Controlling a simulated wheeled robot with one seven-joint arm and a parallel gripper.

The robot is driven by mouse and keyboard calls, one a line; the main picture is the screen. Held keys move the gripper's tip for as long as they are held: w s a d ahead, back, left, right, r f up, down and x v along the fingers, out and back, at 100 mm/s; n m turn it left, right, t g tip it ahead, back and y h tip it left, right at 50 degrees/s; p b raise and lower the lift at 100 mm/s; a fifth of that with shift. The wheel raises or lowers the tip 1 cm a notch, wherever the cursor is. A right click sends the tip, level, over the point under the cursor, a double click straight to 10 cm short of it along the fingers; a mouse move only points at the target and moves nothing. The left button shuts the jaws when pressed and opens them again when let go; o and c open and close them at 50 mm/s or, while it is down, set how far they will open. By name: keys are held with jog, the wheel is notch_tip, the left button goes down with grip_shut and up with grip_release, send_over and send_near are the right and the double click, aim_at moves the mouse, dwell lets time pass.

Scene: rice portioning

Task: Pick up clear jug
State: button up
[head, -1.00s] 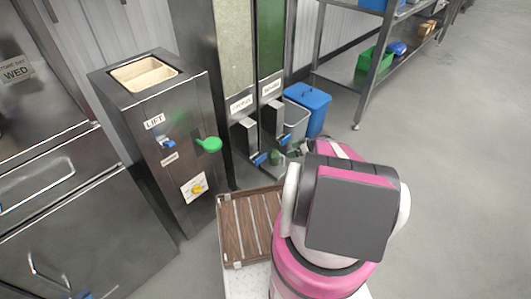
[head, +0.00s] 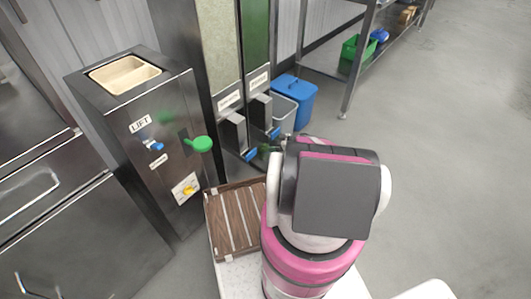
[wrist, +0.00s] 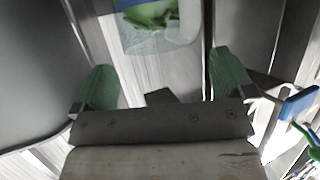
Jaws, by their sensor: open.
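In the wrist view, a clear jug-like container (wrist: 160,36) with green showing through it is at the top middle, cut off by the picture's edge. My gripper (wrist: 165,82) is open, its two green-padded fingers wide apart. The container lies beyond the fingertips, in line with the gap between them, and nothing is between the pads.
Two labelled dispensers (head: 232,130) with blue levers stand behind my arm. A steel lift cabinet (head: 135,150) with a green knob (head: 202,144) is at the left. A slatted wooden tray (head: 232,222) lies beside my arm. A blue bin (head: 297,100) stands behind; open floor is at right.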

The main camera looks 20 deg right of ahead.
aim_at(268, 143)
jog(key=x, duration=0.4)
jog(key=shift+w+f, duration=0.1)
jog(key=c, duration=1.3)
